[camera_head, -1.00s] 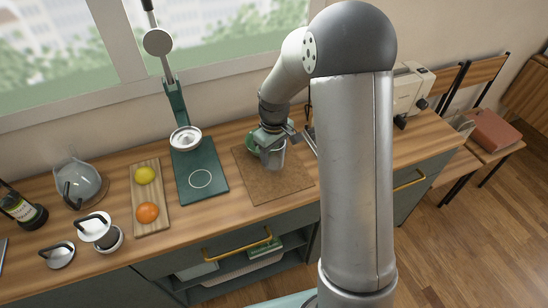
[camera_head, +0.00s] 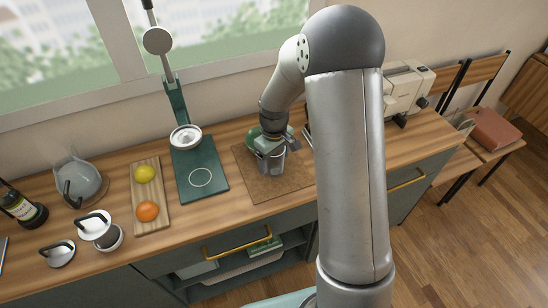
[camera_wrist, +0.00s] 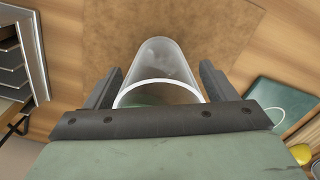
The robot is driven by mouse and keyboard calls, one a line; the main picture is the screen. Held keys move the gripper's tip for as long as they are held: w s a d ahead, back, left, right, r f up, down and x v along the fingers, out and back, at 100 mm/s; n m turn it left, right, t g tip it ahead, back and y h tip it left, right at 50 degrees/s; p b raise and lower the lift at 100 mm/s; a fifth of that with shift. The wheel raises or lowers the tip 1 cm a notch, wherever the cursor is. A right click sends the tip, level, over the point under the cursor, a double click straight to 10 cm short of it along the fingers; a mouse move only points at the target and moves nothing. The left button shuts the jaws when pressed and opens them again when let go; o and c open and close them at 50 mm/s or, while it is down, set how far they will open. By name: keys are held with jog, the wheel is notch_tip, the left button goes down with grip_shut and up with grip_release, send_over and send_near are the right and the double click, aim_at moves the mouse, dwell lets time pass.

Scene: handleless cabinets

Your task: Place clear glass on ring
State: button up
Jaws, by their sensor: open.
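The clear glass (camera_wrist: 162,62) stands on a brown mat, seen from above in the wrist view. It also shows in the head view (camera_head: 271,162), partly covered by my gripper. My gripper (camera_wrist: 158,84) is open, with one dark finger on each side of the glass. Gaps seem to show between the fingers and the glass, but contact is hard to judge. A white ring (camera_head: 200,178) is drawn on the dark green base of the press stand, left of the mat. Part of the ring also shows in the wrist view (camera_wrist: 275,115).
The brown mat (camera_head: 295,185) lies under the glass. The green stand's upright column (camera_head: 177,105) and round metal cup (camera_head: 186,138) rise behind the ring. A wooden board with a lemon (camera_head: 145,174) and an orange (camera_head: 147,211) lies left of the stand. The ring's area is clear.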

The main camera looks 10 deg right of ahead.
notch_tip(320, 180, up, 11)
jog(key=b, duration=0.1)
jog(key=s+r+m, duration=0.2)
jog(key=s, duration=0.7)
jog(key=s+r+m, duration=0.2)
jog(key=s+r, duration=0.1)
jog(key=s, duration=0.6)
jog(key=shift+s+a, duration=0.2)
jog(key=shift+s, duration=0.05)
jog(key=shift+o, duration=0.5)
jog(key=s+f+m, duration=0.1)
jog(key=s, duration=0.6)
jog(key=shift+s+f+m, duration=0.15)
jog(key=shift+f+m, duration=0.05)
jog(key=shift+m, duration=0.2)
